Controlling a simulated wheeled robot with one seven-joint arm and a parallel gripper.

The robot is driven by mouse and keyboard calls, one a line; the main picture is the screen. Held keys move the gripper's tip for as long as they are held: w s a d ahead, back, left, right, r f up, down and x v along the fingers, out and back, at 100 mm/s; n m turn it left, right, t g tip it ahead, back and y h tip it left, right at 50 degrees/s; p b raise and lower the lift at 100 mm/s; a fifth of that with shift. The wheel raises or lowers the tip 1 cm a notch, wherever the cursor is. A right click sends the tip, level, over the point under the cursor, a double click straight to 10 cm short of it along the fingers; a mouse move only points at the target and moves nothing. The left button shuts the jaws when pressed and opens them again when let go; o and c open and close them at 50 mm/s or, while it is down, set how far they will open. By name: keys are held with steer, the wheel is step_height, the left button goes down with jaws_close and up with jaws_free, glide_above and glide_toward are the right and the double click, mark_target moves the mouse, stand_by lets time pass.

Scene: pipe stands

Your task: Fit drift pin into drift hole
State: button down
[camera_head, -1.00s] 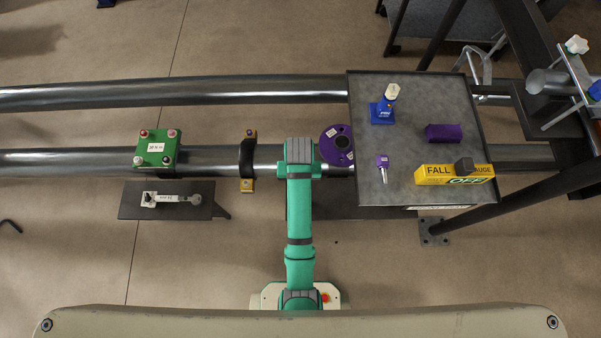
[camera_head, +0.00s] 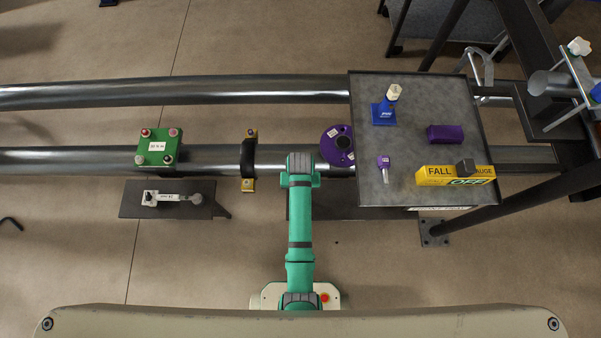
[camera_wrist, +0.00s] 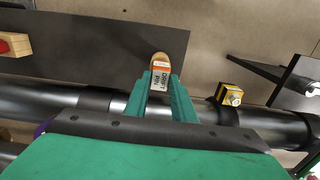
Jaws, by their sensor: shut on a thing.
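My gripper (camera_wrist: 160,100) is shut on a drift pin (camera_wrist: 160,72). The pin has a white and orange label reading "DRIFT PIN" and a tan rounded end past the fingertips. In the wrist view the pin shows over a dark plate (camera_wrist: 100,50), with the pipe behind the fingers; its height above them is unclear. In the head view my arm hides the pin and fingers. A purple disc (camera_head: 329,138) with a dark round opening sits by the near pipe, just right of my arm's end. I cannot tell whether that opening is the drift hole.
A green block (camera_head: 157,147) and a black strap with yellow ends (camera_head: 248,160) are on the near pipe (camera_head: 60,160).

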steer(key=shift+f, duration=0.1)
steer(key=c, duration=1.5)
jaws_free()
step_height(320, 180, up, 12)
steer(key=s+f+t, duration=0.2)
steer(key=s+t, duration=0.6)
steer(key=s, duration=0.3)
steer(key=s+r+t, duration=0.2)
steer(key=s+r, duration=0.1)
steer(key=r, duration=0.4)
steer(key=s+r+t, duration=0.3)
steer(key=s+r, duration=0.1)
steer(key=r, duration=0.3)
steer(key=s+r+t, duration=0.2)
steer(key=s+r, duration=0.2)
steer(key=r, duration=0.4)
steer(key=shift+s, duration=0.15)
